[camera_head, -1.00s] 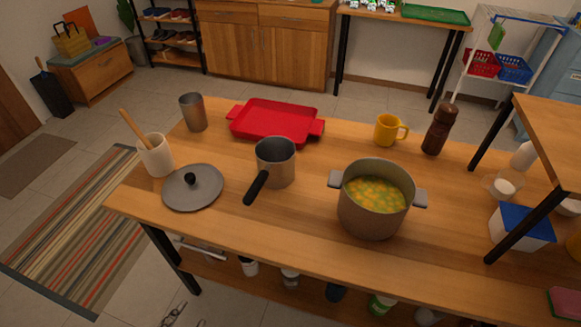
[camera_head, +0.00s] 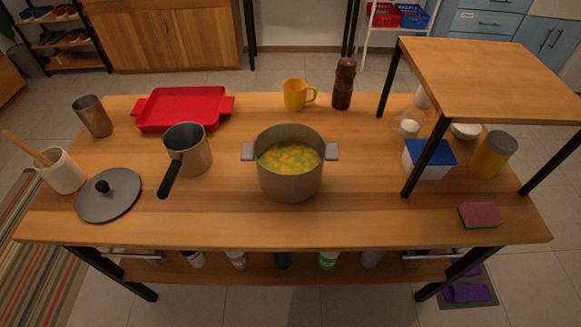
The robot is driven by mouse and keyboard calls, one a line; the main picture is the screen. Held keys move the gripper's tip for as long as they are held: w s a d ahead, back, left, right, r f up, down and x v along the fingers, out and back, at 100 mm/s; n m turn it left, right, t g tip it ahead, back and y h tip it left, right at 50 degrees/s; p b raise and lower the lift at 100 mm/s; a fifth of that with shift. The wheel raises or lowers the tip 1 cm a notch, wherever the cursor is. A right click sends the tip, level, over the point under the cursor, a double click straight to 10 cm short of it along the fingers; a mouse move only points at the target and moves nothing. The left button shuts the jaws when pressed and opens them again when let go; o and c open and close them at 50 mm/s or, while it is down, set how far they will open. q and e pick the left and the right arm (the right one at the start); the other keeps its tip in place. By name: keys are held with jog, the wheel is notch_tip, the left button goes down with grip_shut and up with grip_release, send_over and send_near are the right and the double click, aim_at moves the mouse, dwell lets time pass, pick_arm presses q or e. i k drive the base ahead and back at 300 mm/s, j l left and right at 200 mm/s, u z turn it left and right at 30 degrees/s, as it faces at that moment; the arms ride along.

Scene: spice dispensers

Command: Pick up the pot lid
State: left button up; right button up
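The grey pot lid (camera_head: 109,196) with a black knob lies flat on the left part of the wooden table, near its front edge. A grey two-handled pot (camera_head: 290,182) stands at the table's middle, uncovered, with yellow and green food inside. My left and right grippers are not in view.
A saucepan (camera_head: 188,155) stands right of the lid, its black handle pointing to the front. A white crock (camera_head: 63,174) with a wooden spoon is close to the lid's left. A metal cup (camera_head: 93,117) and red tray (camera_head: 184,108) are behind. A raised shelf (camera_head: 490,75) is at right.

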aim_at(108, 194)
jog(key=u, duration=1.4)
